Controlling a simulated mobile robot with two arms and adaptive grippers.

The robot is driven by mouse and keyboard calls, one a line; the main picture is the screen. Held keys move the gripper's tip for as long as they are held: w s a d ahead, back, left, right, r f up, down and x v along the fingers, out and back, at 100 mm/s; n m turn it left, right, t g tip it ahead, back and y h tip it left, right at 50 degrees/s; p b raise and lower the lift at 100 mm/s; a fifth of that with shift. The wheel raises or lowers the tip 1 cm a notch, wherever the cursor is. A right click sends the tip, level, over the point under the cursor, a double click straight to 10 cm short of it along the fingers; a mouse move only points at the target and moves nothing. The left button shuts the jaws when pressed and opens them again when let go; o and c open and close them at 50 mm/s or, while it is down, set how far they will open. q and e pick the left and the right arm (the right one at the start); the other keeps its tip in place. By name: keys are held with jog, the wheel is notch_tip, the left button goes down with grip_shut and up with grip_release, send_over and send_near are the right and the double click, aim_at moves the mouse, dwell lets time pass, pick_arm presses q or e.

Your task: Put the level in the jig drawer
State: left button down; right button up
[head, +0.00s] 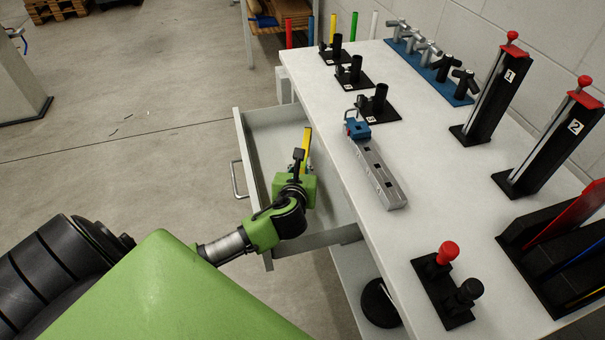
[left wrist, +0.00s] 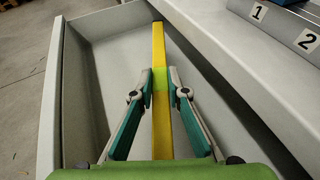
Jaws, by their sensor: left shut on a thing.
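The level is a long yellow bar (head: 307,143) with a green-yellow patch near its middle. It also shows in the left wrist view (left wrist: 158,50), running lengthwise between the two fingers. My left gripper (head: 300,168) is over the open jig drawer (head: 240,136) and shut on the level, with a fingertip on each side in the left wrist view (left wrist: 160,80). The drawer is a pale box pulled out from the bench's left side. The level lies over or inside its outline; I cannot tell whether it touches the floor. My right gripper is not in view.
The white bench top (head: 330,85) borders the drawer on the right. A grey block fixture (head: 378,172) with a blue clamp lies near that edge. Black stands, red-topped numbered posts (head: 487,95) and a red-and-black knob base (head: 443,285) stand on the bench. Open floor lies left.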

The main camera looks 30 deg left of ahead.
pick_arm(q)
jog(key=f, duration=0.3)
jog(key=shift+w+f, duration=0.2)
jog(key=shift+f, duration=0.05)
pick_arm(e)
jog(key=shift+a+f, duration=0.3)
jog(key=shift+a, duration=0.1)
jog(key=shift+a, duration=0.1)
pick_arm(q)
jog(key=c, duration=2)
grip_release()
jog(key=shift+f, duration=0.1)
jog(key=shift+o, duration=0.2)
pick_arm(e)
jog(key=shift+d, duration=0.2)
